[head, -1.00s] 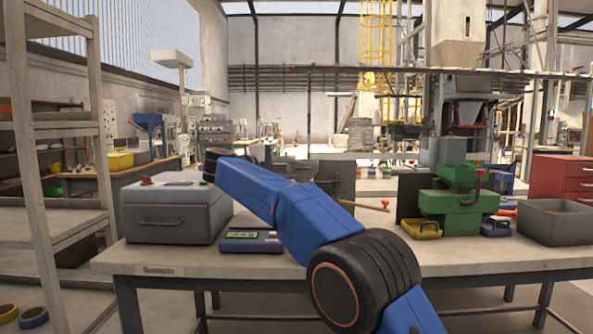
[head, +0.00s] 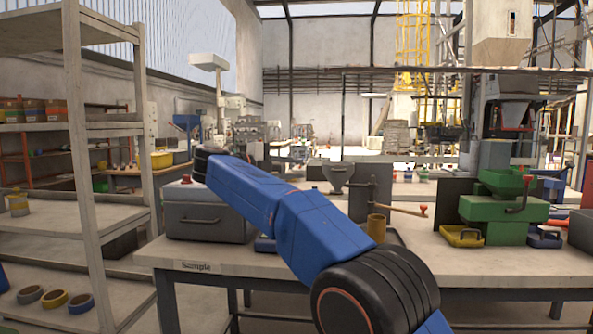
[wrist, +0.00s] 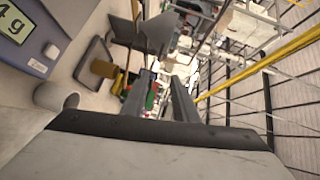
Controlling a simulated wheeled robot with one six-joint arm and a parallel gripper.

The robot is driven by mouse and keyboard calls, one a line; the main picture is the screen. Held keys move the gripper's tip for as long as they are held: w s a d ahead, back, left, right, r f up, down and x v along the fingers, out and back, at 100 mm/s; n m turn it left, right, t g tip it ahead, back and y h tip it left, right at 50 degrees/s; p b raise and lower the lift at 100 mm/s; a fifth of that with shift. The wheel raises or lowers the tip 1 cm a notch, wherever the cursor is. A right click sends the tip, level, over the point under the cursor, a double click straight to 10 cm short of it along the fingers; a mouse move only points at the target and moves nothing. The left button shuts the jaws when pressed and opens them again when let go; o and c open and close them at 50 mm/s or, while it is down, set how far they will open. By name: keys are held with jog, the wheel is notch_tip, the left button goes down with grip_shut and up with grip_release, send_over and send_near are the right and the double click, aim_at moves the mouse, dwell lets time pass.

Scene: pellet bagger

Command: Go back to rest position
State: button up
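My blue arm (head: 262,205) rises from the lower right of the head view and reaches up-left over the workbench (head: 200,258). Its end hides my gripper there. In the wrist view my gripper (wrist: 163,85) shows two dark fingers apart, with only background between them, so it is open and empty. A scale (wrist: 40,35) with a lit display lies at the upper left of that view. A brown cup (wrist: 103,68) stands near a dark tray, clear of the fingers.
A grey box (head: 205,221) stands on the bench behind my arm. A green press (head: 502,212) and a yellow tray (head: 462,236) are at the right. A tall shelf rack (head: 85,150) stands close on the left, with tape rolls low on it.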

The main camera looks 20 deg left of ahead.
jog(key=w+d+r+n+t+y, duration=0.2)
jog(key=w+d+r+n+t, duration=0.15)
jog(key=d+r, duration=0.45)
jog(key=w+d+r+n+t+y, duration=0.2)
jog(key=w+d+r+t, duration=0.15)
jog(key=d+r, duration=0.4)
jog(key=s+d+r+n+y, duration=0.1)
jog(key=s+d+n+y, duration=0.3)
jog(key=d+n+y, duration=0.6)
jog(key=s+d+f+n+g+h, duration=0.1)
jog(key=s+d+f+g, duration=0.4)
jog(key=s+d+f, duration=0.6)
jog(key=s+d+f+n+g+h, duration=0.2)
jog(key=s+d+f, duration=0.8)
jog(key=s+f, duration=1)
jog(key=s+d+f+n+g+h, duration=0.1)
jog(key=s+d+f+n+g, duration=0.4)
jog(key=s+d+f+g, duration=0.3)
jog(key=s+d+f, duration=0.2)
jog(key=s+f, duration=0.2)
jog(key=f, duration=0.2)
jog(key=s+d+f, duration=0.1)
jog(key=s+f, duration=0.2)
jog(key=f, duration=0.3)
jog(key=shift+s+d+f+g+h, duration=0.3)
jog(key=shift+s+d+f, duration=0.05)
jog(key=shift+s, duration=0.05)
